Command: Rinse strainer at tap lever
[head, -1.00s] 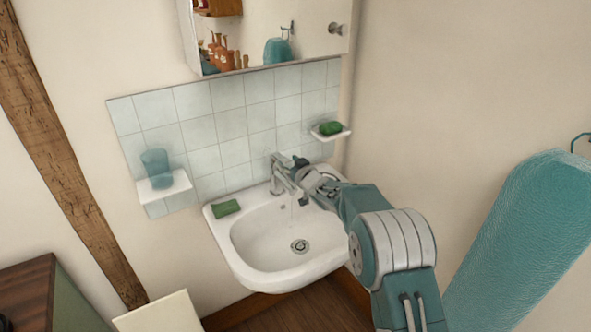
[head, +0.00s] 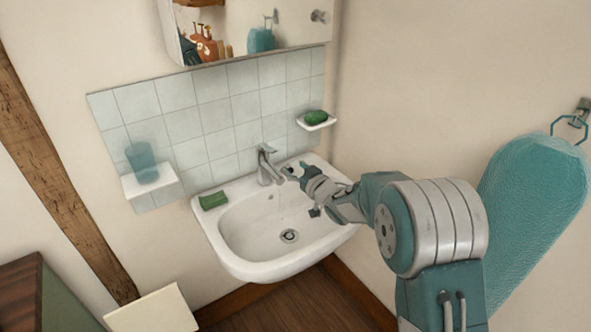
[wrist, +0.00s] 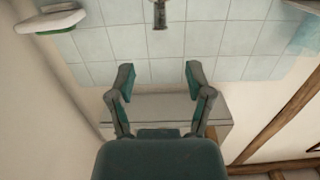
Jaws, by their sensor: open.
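The chrome tap (head: 266,170) stands at the back of the white sink, with its lever (head: 266,149) on top. A faint thin stream seems to hang below its spout. My gripper (head: 301,192) is open and empty, just right of the tap and above the basin. In the wrist view, the open fingers (wrist: 160,78) have nothing between them, and part of the tap (wrist: 160,14) shows at the top edge. A round metal strainer-like piece (head: 289,236) sits at the drain in the basin. No other strainer is visible.
The sink (head: 245,265) carries a green block (head: 214,200) on its left rim. A soap dish (head: 323,124) with green soap is at right, and a shelf (head: 158,187) with a blue tumbler at left. A mirrored cabinet (head: 300,28) hangs above. A teal towel (head: 530,200) hangs at right.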

